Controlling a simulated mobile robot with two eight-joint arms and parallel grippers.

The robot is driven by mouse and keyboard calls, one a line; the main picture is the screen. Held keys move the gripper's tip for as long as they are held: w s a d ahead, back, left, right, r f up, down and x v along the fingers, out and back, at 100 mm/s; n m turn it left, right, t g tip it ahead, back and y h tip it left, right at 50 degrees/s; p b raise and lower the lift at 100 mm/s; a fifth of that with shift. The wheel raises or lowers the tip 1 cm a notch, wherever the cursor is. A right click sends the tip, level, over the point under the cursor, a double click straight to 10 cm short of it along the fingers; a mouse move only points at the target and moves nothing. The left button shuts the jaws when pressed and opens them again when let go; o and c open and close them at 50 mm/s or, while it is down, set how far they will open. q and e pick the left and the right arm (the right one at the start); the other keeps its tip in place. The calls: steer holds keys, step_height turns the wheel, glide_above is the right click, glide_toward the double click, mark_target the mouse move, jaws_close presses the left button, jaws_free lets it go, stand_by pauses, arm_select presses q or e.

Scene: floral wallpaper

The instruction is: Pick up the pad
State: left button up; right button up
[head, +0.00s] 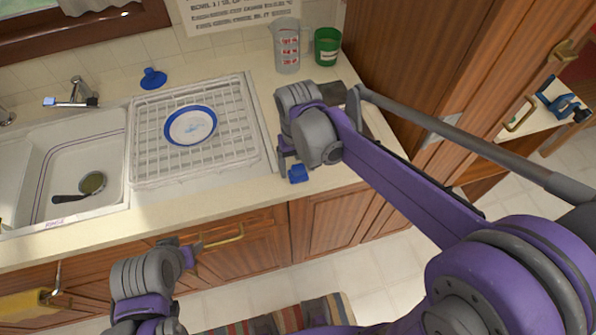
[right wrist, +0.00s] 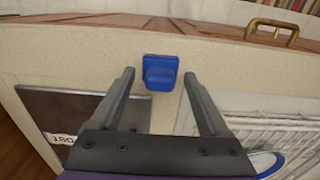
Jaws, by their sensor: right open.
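A small blue pad-like block (head: 298,173) lies on the cream counter near its front edge, right of the drying rack. In the right wrist view the blue block (right wrist: 160,73) sits between and slightly beyond the open fingertips, with a clear gap to each finger. My right gripper (head: 288,158) is just above the counter, behind the block in the head view, open and empty; its forearm partly hides it. My left gripper (head: 180,248) is low in front of the cabinets at the bottom left, and its fingers are not clear.
A white drying rack (head: 235,150) holds a blue-rimmed plate (head: 191,126). A sink (head: 60,165) with a dark ladle lies left. A measuring jug (head: 286,45) and green cup (head: 327,46) stand behind. In the right wrist view a dark board (right wrist: 70,110) lies beside the gripper.

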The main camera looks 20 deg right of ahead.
mark_target(298, 166)
steer(key=c, duration=1.2)
step_height(298, 166, up, 10)
steer(key=shift+p, duration=0.3)
steer(key=o, duration=0.8)
steer(key=c, duration=0.6)
